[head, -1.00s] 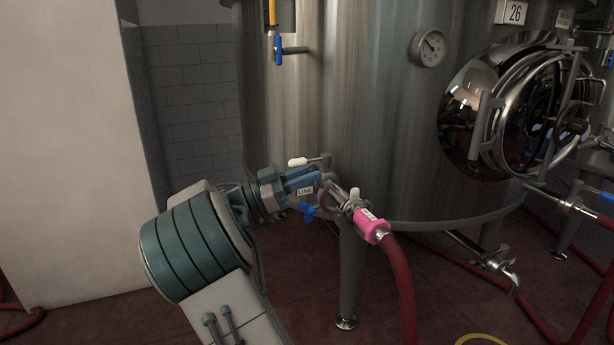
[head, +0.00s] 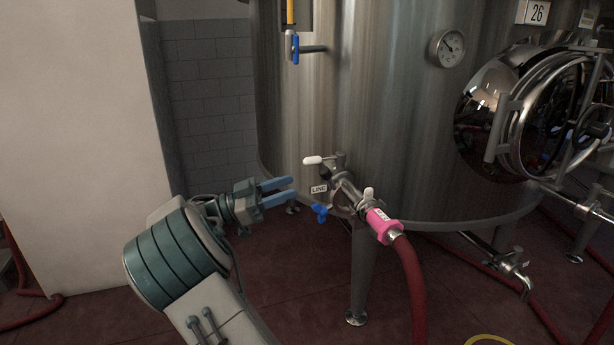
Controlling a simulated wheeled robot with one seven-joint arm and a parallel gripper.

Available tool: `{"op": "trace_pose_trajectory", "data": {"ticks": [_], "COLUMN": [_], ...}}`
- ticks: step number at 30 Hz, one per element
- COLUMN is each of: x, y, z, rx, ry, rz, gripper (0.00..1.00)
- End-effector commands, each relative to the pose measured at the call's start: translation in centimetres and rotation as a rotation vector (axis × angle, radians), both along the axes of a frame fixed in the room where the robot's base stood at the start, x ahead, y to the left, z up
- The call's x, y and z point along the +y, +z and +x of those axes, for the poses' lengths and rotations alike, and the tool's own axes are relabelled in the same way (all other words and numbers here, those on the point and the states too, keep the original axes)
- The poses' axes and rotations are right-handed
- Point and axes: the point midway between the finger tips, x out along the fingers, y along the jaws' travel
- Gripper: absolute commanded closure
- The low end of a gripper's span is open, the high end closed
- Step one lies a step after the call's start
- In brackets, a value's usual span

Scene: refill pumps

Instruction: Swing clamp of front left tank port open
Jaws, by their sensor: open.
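My gripper (head: 292,188) has two blue fingers, open and empty, pointing right toward the front left port of tank 26. A gap separates the fingertips from the port fittings. The port's metal valve (head: 346,186) has a white-gripped lever (head: 318,160), a tag reading LINE (head: 318,189) and a blue handle (head: 321,212). At its outer end a small metal clamp (head: 368,198) with a pale wing piece sits where the pink hose end (head: 381,226) meets the fitting. Whether the clamp is open or closed is too small to tell.
The steel tank (head: 390,120) fills the background. A red hose (head: 412,280) hangs from the pink end to the floor. A tank leg (head: 362,275) stands below the port. The round manway door (head: 555,115) is at right; a pale wall (head: 70,150) is at left.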

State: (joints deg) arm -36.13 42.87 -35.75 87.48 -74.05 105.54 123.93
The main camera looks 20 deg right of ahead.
Motion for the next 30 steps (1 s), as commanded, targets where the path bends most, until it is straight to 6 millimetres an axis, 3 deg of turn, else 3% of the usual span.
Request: {"op": "trace_pose_trajectory", "data": {"ticks": [3, 9, 20, 23, 26, 30], "x": [2.2, 4.1, 4.3, 3.7, 1.8, -2.1], "y": [-0.6, -1.3, -1.5, -1.0, 0.2, 2.0], "z": [0.6, 1.1, 1.1, 0.8, -0.2, -3.1], "rx": [0.001, 0.0, 0.0, 0.02, 0.091, 0.281], "ry": [0.002, 0.001, 0.0, -0.011, -0.048, -0.099], "rz": [-0.002, 0.0, 0.001, 0.03, 0.139, 0.429], "gripper": [0.59, 0.59, 0.59, 0.59, 0.59, 0.59]}}
